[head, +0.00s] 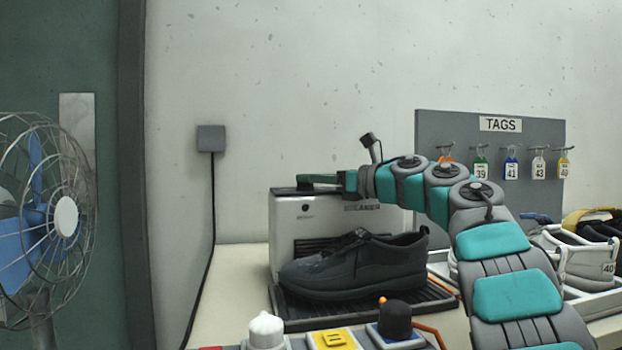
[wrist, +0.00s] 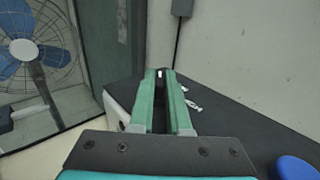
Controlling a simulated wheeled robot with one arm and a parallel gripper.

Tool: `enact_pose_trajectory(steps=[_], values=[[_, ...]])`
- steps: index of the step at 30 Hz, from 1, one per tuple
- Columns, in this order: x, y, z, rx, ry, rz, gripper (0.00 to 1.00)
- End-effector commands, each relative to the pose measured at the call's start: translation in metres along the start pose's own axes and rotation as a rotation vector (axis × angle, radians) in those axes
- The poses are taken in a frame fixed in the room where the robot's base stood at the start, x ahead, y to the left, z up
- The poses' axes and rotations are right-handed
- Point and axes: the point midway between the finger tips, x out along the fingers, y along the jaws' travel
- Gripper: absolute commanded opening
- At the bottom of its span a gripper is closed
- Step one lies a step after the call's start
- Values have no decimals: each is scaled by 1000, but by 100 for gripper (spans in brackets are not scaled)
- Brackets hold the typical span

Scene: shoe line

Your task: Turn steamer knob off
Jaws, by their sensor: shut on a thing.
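The steamer (head: 290,235) is a white box with a dark top and a "STEAMER" label, standing on the table behind a black shoe (head: 350,265). My gripper (head: 312,180) reaches in from the right, low over the left part of the steamer's top. In the wrist view its green fingers (wrist: 160,84) are shut on a small dark knob (wrist: 159,73) with a white mark at the fingertips. Most of the knob is hidden by the fingers. White lettering (wrist: 191,104), too small to read, lies on the dark top to the right of the fingers.
A blue round cap (wrist: 297,168) is at the right of the wrist view. A fan (head: 45,215) stands at left. A tags board (head: 440,130) is behind my arm; white shoes (head: 580,258) are at right. Several coloured controls (head: 333,340) line the front.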

Motion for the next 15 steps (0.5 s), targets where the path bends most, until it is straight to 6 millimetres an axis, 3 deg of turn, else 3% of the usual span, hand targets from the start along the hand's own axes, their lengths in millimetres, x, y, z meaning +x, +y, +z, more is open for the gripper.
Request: enact_pose_trajectory(steps=[1, 2, 9, 15], values=[[0, 0, 0, 0, 1, 0, 0], [0, 0, 0, 0, 1, 0, 17], [0, 0, 0, -1, 1, 0, 44], [0, 0, 0, -1, 1, 0, 45]])
